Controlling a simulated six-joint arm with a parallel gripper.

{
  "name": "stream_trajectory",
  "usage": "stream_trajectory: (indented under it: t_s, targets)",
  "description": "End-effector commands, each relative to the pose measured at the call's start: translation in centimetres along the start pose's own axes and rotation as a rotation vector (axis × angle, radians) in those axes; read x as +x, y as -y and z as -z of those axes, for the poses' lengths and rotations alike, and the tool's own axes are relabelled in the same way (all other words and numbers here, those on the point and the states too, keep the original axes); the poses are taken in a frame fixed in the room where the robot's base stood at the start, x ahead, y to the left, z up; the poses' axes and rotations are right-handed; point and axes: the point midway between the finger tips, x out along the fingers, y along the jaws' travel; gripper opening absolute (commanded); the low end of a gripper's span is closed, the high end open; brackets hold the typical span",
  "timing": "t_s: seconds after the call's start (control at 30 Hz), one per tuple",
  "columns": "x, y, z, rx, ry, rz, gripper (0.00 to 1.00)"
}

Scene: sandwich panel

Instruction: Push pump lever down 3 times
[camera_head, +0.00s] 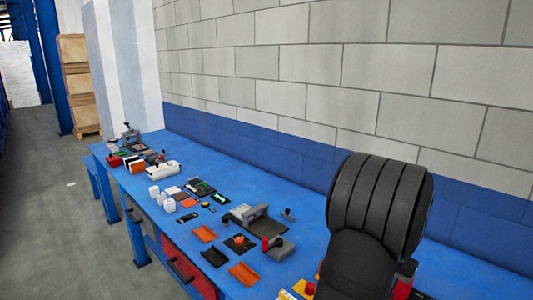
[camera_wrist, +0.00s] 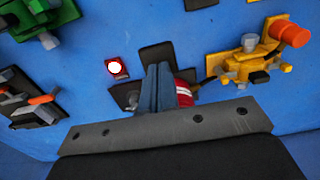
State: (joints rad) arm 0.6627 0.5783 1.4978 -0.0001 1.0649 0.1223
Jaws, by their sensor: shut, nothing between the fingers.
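My gripper (camera_wrist: 159,88) shows in the wrist view, its two grey fingers together and empty, pointing at the blue panel. To its right is a yellow device (camera_wrist: 240,67) with a grey knob and a thick orange-red cylindrical handle (camera_wrist: 289,33) sticking out. This may be the pump and its lever, but I cannot be sure. The fingers are apart from this handle. Just behind the fingers, a red and white striped piece (camera_wrist: 184,92) is partly hidden. In the head view my black arm covers the near right of the bench, and my fingers are hidden.
A dark plate (camera_wrist: 157,56) lies beyond the fingers, with a red box with a white round top (camera_wrist: 117,67) to its left. A green device (camera_wrist: 42,22) and a grey device with an orange handle (camera_wrist: 42,100) stand at left. The blue bench (camera_head: 262,187) carries many small fixtures.

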Motion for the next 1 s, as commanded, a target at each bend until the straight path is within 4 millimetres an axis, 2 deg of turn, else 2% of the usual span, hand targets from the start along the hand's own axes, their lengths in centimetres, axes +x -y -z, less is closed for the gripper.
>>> stream_trajectory:
  t_s: [0.17, 0.57, 1.0]
  targets:
    - [0.7, 0.0, 0.0, 0.000, 0.002, 0.000, 0.00]
    - [0.6, 0.0, 0.0, 0.000, 0.001, 0.000, 0.00]
    - [-2.4, 0.0, 0.0, 0.000, 0.000, 0.000, 0.00]
